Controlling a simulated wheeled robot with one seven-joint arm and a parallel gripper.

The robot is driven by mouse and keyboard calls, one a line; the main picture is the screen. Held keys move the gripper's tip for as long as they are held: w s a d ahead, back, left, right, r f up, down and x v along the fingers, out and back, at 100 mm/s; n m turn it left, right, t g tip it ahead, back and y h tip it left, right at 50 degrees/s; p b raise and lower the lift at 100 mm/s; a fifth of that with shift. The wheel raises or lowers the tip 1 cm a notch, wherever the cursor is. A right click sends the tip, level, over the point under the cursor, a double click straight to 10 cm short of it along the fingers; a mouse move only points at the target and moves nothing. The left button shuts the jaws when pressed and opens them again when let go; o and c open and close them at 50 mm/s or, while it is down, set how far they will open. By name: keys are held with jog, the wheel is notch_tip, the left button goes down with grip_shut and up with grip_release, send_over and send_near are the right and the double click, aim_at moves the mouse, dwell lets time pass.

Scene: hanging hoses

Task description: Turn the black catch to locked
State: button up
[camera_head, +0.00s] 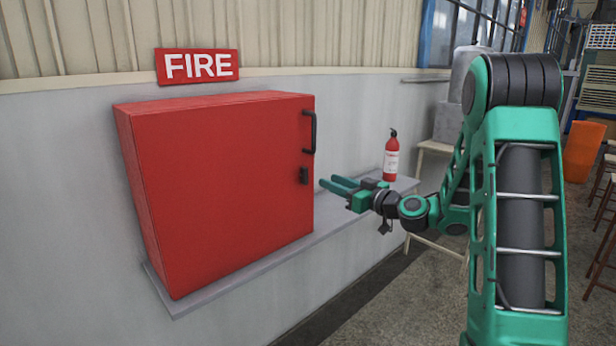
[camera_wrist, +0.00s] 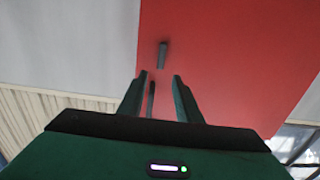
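The black catch (camera_head: 304,175) is on the right edge of the red cabinet's front (camera_head: 225,190), below a black handle (camera_head: 310,132). It looks upright, and the cabinet door looks shut. In the wrist view the catch (camera_wrist: 162,55) shows as a short dark bar just beyond my fingertips. The handle (camera_wrist: 150,98) shows between my fingers there, but behind them. My gripper (camera_head: 329,182) is to the right of the catch, fingers apart and pointing at it, with a small gap. It also shows open and empty in the wrist view (camera_wrist: 159,76).
A white FIRE sign (camera_head: 198,66) on red hangs above the cabinet. A grey ledge (camera_head: 235,277) runs under the cabinet. A red extinguisher (camera_head: 391,160) stands on the ledge behind my gripper. An orange bin (camera_head: 583,152) and stools are far right.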

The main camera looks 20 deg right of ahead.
aim_at(308, 172)
jog(key=x, duration=1)
jog(key=shift+w+a, duration=0.25)
grip_shut()
